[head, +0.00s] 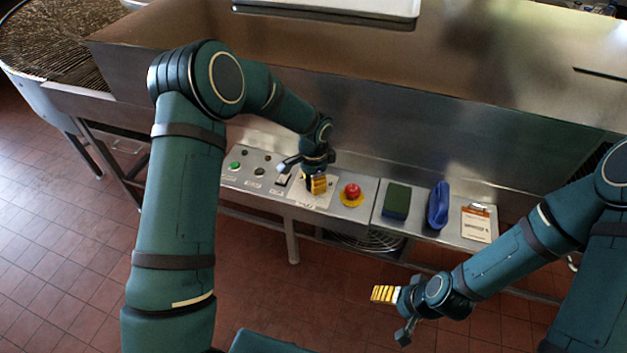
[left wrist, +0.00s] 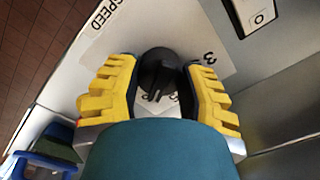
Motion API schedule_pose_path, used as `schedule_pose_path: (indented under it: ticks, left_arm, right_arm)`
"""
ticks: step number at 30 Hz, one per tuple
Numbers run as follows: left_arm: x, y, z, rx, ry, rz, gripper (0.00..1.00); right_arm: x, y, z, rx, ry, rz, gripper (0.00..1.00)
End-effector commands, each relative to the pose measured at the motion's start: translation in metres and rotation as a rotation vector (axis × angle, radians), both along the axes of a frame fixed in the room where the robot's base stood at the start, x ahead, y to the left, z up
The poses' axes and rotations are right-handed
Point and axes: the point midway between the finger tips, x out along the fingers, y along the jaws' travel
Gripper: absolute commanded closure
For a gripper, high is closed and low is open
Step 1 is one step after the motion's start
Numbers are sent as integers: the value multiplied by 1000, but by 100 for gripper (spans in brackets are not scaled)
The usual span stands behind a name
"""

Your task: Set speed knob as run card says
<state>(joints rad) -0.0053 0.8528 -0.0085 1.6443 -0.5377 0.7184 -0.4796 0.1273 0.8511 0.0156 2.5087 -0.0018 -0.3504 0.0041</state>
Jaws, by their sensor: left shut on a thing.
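The speed knob (left wrist: 160,75) is black and round. In the left wrist view it sits on a white plate (left wrist: 105,50) marked SPEED, with a 3 and other numbers partly hidden. My left gripper (left wrist: 160,92) has its yellow fingers on either side of the knob and is shut on it. In the head view my left gripper (head: 318,185) is over the control panel (head: 232,179) and hides the knob. The run card (head: 478,222) is on a clipboard at the panel's right; its writing is too small to read. My right gripper (head: 385,294) is in front of the panel, apart from everything.
A red stop button (head: 352,191) on a yellow base is just right of my left gripper. A green sponge (head: 396,201) and a blue object (head: 438,206) lie farther right. A green button (head: 235,166) is at the left. A steel wall stands behind.

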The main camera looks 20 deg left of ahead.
Motion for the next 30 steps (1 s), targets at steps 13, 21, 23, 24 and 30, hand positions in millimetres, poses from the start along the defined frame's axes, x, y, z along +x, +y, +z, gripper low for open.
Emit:
schedule_pose_path:
  ticks: [13,21,23,24,30]
  left_arm:
    - [-1,-1,-1,-1,2,0,25]
    - [0,0,1,-1,1,1,25]
    - [0,0,4,-1,-1,1,25]
    - [0,0,7,0,-1,1,25]
    - [1,0,41,-1,-3,3,25]
  right_arm:
    - [0,0,0,0,0,0,25]
    - [0,0,0,0,0,0,25]
    - [0,0,0,0,0,0,25]
    - [0,0,0,0,0,0,25]
    - [0,0,0,0,0,0,25]
